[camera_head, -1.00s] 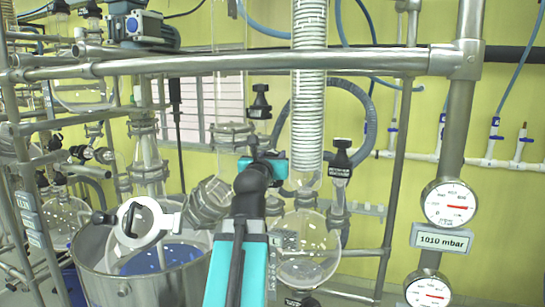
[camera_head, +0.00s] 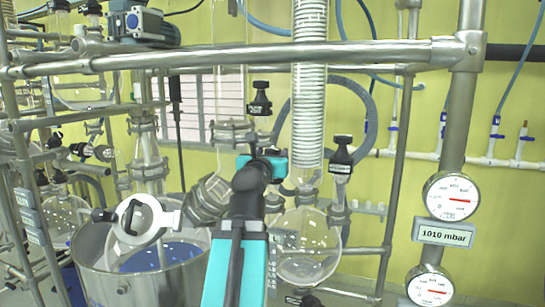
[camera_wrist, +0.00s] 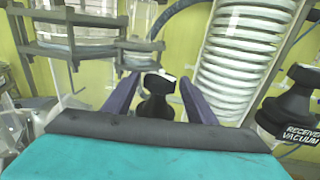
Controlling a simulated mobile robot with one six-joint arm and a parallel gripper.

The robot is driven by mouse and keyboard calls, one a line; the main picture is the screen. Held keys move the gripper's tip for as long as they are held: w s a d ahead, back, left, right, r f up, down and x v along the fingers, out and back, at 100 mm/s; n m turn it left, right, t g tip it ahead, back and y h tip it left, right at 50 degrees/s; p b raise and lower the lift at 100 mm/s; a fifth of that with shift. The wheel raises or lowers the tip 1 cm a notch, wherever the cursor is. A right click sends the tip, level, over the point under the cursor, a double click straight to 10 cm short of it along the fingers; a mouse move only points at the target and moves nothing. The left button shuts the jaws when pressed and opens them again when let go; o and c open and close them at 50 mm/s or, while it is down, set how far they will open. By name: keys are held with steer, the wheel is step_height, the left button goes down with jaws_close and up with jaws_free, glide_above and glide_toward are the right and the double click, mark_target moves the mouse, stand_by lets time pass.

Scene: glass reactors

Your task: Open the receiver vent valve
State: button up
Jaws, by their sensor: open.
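My gripper (camera_wrist: 158,88) is open, with one dark finger on each side of a black valve knob (camera_wrist: 158,97) in the wrist view. I cannot tell whether the fingers touch it. No label on this knob is readable there. What looks like the same knob (camera_head: 260,98) stands upright above my gripper in the head view. A second black knob (camera_wrist: 290,103), labelled receiver vacuum, is to the right in the wrist view. It also shows in the head view (camera_head: 341,152). The round glass receiver (camera_head: 306,258) hangs below, partly hidden by my arm.
A glass coil condenser (camera_wrist: 240,50) rises close to the right finger. A steel rail (camera_head: 230,60) crosses above my gripper. A steel vessel (camera_head: 150,285) stands at the lower left. Pressure gauges (camera_head: 451,197) and a 1010 mbar sign (camera_head: 443,233) are at the right.

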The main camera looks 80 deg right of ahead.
steer(key=a+b, duration=0.6)
steer(key=shift+a+b, duration=0.15)
steer(key=shift+b, duration=0.15)
steer(key=shift+w, duration=0.15)
stand_by(0.4)
